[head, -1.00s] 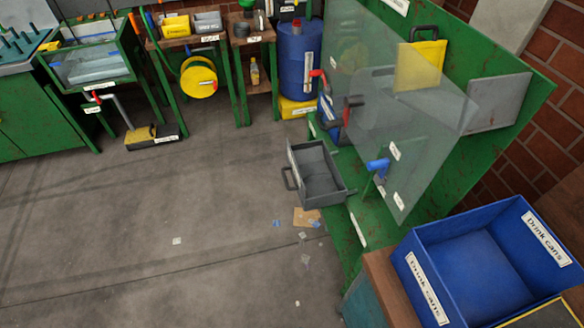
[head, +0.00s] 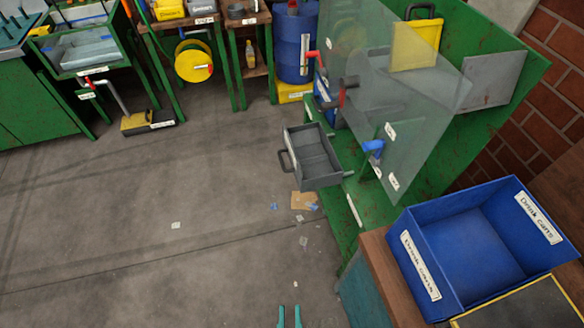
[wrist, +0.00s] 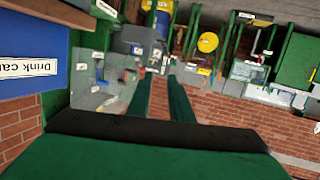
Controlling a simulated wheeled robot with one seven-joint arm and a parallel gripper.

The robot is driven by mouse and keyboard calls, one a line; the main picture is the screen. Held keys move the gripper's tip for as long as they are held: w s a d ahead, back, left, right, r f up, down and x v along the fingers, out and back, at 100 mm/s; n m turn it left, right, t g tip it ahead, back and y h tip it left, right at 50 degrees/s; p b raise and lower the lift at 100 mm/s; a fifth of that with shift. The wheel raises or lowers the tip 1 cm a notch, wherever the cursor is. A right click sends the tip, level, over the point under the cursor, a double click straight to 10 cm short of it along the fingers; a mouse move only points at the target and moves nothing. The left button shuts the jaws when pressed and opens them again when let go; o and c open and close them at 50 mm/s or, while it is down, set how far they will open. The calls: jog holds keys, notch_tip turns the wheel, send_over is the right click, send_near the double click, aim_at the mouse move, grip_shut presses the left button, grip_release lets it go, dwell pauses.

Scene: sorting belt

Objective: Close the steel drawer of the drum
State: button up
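The steel drawer (head: 316,181) is a grey open-topped box in the middle of the head view. It sticks out to the left from the green drum machine (head: 355,212) and looks empty. Its dark bar handle (head: 284,164) is on the left face. The drum sits behind a clear guard (head: 405,150) and is only partly distinct. My gripper (head: 290,316) shows as two teal fingertips at the bottom edge, well below the drawer and apart from it. In the wrist view my gripper (wrist: 160,78) has a gap between its fingers and holds nothing.
A blue drink cans bin (head: 465,240) stands at the lower right on a wooden-topped stand (head: 378,250). Scraps and a piece of cardboard (head: 303,200) lie on the floor below the drawer. A blue barrel (head: 292,50) stands behind.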

jog(key=w+f+n, duration=0.2)
jog(key=w, duration=0.2)
jog(key=w+a+f+n+t, duration=0.1)
jog(key=w+f+n, duration=0.2)
jog(key=w, duration=0.2)
jog(key=w+a+f+n, duration=0.1)
jog(key=w+f+n, duration=0.2)
jog(key=w, duration=0.1)
jog(key=shift+w+a+f, duration=0.25)
jog(key=shift+w, duration=0.15)
grip_shut()
jog(key=w+f+n+t, duration=0.1)
jog(key=w+n, duration=0.8)
jog(key=w, duration=2)
jog(key=shift+d+f+n+t, duration=0.3)
jog(key=shift+f, duration=0.4)
jog(key=shift+d, duration=0.25)
jog(key=shift+w+d, duration=0.2)
jog(key=shift+d, duration=0.5)
jog(key=shift+w+d, duration=0.2)
jog(key=shift+d, duration=0.5)
jog(key=shift+d, duration=0.1)
